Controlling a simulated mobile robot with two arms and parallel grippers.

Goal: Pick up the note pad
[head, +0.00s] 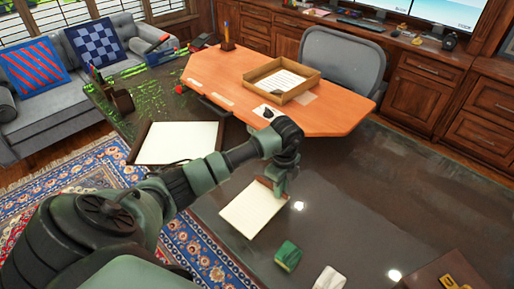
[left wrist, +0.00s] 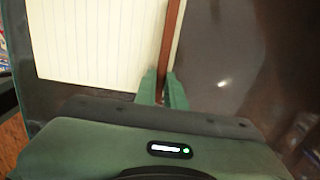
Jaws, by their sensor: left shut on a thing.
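The note pad (head: 248,211) is a cream lined sheet with a brown band along one edge, over the dark glossy surface in the middle of the head view. It also shows in the left wrist view (left wrist: 95,40), its brown band (left wrist: 172,35) running down between the fingers. My left gripper (head: 279,189) is shut on the pad's brown edge, pointing down. Its green fingertips also show in the left wrist view (left wrist: 160,85). I cannot tell whether the pad touches the surface or is slightly lifted. My right gripper is not in view.
A green object (head: 288,255) and a white one (head: 328,279) lie in front of the pad. A brown case (head: 452,274) is at bottom right. A dark-framed white sheet (head: 178,143) lies left of it. An orange desk (head: 225,72) bearing a wooden tray (head: 309,85) stands behind.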

